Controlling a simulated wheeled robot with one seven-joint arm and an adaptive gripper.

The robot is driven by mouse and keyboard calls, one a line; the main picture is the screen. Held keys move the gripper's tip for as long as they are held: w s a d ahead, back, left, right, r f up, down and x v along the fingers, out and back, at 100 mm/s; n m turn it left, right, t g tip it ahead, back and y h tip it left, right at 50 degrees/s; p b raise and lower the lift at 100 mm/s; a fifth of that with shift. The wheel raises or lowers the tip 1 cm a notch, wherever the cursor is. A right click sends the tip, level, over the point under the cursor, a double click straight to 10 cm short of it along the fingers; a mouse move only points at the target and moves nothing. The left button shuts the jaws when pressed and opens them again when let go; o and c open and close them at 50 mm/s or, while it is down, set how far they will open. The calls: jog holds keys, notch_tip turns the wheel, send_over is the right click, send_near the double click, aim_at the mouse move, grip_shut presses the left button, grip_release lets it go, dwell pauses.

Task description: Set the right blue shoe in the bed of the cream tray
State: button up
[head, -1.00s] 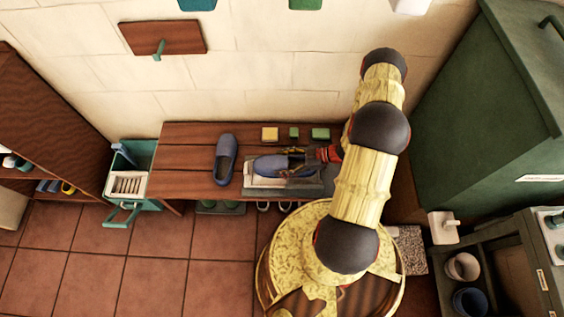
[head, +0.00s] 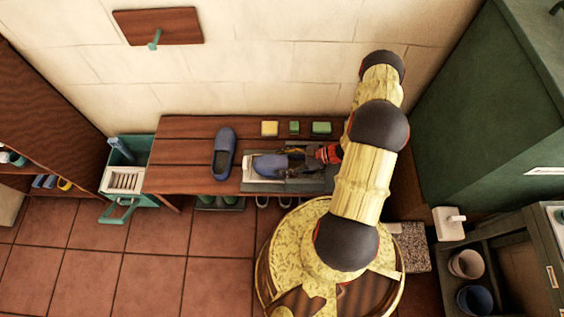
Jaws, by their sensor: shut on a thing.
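One blue shoe (head: 271,164) lies sideways over the cream tray (head: 250,174) on the wooden bench, its toe to the left. My gripper (head: 302,158) reaches in from the right and is shut on this shoe near its right end. I cannot tell whether the sole touches the tray bed. The other blue shoe (head: 224,153) stands on the bench to the left, apart from the tray. The fingers partly cover the right part of the held shoe.
A yellow block (head: 270,128) and two green-topped blocks (head: 294,128) (head: 321,128) sit along the bench's back. A dark grey mat (head: 290,186) lies around the tray. A teal bin (head: 138,150) stands left of the bench (head: 178,157). Bare bench lies at the left.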

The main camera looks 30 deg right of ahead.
jog(key=o, duration=1.4)
jog(key=shift+o, duration=0.2)
jog(key=shift+d, duration=0.1)
jog(key=shift+d+r, duration=0.15)
jog(key=shift+d, duration=0.05)
jog(key=v, duration=1.1)
jog(key=shift+s, duration=0.35)
jog(key=shift+r, duration=0.1)
